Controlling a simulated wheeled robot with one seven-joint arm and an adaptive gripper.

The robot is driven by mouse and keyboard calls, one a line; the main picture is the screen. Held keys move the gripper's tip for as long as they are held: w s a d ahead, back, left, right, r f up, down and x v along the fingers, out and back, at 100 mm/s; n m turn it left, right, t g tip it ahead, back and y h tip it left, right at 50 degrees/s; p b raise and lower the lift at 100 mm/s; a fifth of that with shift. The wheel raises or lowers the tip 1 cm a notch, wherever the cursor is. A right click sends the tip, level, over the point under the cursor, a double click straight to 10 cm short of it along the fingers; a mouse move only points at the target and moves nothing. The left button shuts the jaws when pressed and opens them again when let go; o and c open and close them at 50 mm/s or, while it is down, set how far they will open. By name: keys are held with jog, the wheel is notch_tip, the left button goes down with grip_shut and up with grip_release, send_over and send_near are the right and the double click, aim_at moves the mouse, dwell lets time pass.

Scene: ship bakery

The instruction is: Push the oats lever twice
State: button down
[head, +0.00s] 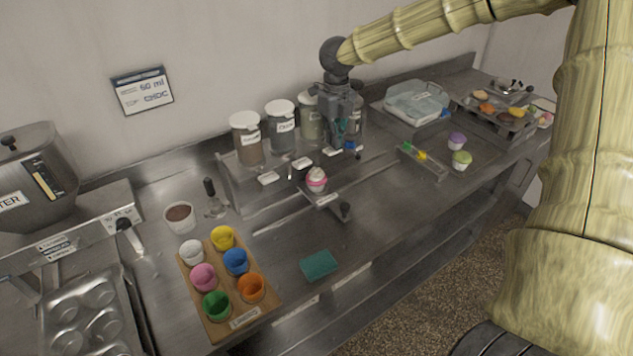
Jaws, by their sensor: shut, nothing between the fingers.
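A row of clear jars with white lids stands on a steel dispenser rack (232,185) at the back of the counter. The left jar (247,145) holds brown contents and the second jar (282,130) holds darker contents. A third jar (308,125) is partly hidden by my gripper, and what stands behind the gripper is mostly covered. The jar labels are too small to read, so I cannot tell which is oats or which lever is its own. My gripper (339,142) is shut and empty, pointing down before the right end of the row. Contact with a lever cannot be told.
A pink-topped cupcake (316,179) sits on a small holder before the rack. A wooden board (215,322) with several coloured cups, a green sponge (318,265) and a brown-filled cup (179,217) stand left and in front. A clear-lidded container (418,100) stands right.

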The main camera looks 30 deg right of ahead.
jog(key=shift+a+f, duration=0.1)
jog(key=shift+f, duration=0.35)
